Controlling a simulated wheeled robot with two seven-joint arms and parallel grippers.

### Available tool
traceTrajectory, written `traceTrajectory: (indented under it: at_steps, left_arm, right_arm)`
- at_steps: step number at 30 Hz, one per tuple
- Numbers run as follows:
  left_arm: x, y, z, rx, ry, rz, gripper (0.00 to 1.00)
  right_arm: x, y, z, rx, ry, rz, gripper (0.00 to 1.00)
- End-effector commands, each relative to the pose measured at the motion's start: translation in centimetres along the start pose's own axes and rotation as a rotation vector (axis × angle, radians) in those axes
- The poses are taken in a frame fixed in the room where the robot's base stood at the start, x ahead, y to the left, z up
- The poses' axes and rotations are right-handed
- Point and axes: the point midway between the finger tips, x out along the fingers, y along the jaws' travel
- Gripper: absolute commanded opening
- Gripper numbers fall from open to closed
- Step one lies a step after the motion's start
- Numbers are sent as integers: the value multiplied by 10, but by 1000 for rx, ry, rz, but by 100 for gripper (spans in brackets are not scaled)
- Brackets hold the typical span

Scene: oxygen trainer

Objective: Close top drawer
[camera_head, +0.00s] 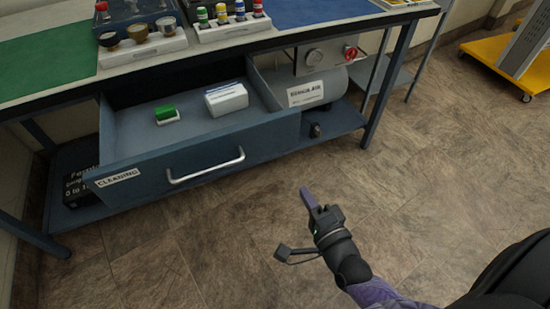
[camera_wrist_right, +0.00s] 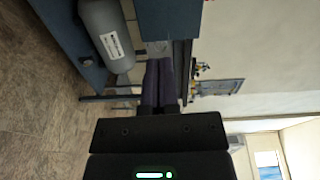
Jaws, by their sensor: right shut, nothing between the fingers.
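The top drawer (camera_head: 130,195) is a blue drawer under the workbench, labelled CLEANING, and it stands pulled out. Its silver bar handle (camera_head: 206,170) is on the front panel. A green-and-white block (camera_head: 166,114) and a white box (camera_head: 227,98) lie inside. My right gripper (camera_head: 308,198) is shut and empty, in front and to the right of the drawer, apart from the handle. Its shut fingers also show in the right wrist view (camera_wrist_right: 159,82). My left gripper is not in the head view.
The workbench (camera_head: 245,45) holds bottles and trays on top. A grey cylinder (camera_wrist_right: 106,35) lies on the lower shelf, right of the drawer. A black box (camera_head: 80,185) is at the left below. A yellow cart (camera_head: 490,52) stands far right. The floor (camera_head: 430,170) is clear.

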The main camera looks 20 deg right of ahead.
Motion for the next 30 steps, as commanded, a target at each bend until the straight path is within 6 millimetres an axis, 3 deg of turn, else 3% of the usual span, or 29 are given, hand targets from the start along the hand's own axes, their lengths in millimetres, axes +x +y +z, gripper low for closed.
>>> traceTrajectory:
  at_steps: [5,9,21,30]
  left_arm:
    - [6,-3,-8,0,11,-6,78]
    - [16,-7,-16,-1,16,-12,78]
    - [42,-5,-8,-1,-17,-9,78]
    - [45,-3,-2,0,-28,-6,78]
  right_arm:
    - [21,-6,-1,35,7,-29,0]
    - [51,-6,-1,33,6,-27,0]
    - [128,-6,-1,29,4,-22,0]
    - [141,-9,-1,29,4,-21,0]
